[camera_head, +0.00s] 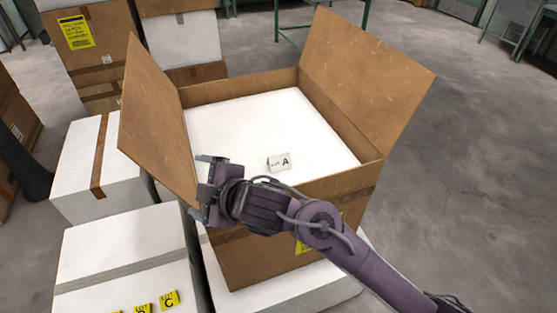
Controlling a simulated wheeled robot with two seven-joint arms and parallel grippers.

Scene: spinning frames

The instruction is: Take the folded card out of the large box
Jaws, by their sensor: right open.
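The large brown cardboard box (345,186) stands open, with one flap raised at the left and one at the right. A white block or lining (245,118) fills it to a little below the rim. The small folded card (279,163), white with a black letter A, stands on that white surface near the front edge. My right gripper (203,188) is open and empty at the box's front left corner, beside the left flap. It is left of the card and apart from it. My left gripper is not in view.
White boxes with tape stand at the left (85,165) and front left (125,250), the latter with yellow tags (143,308). Stacked boxes (100,40) stand behind. The raised right flap (365,75) edges the opening. The concrete floor at the right is clear.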

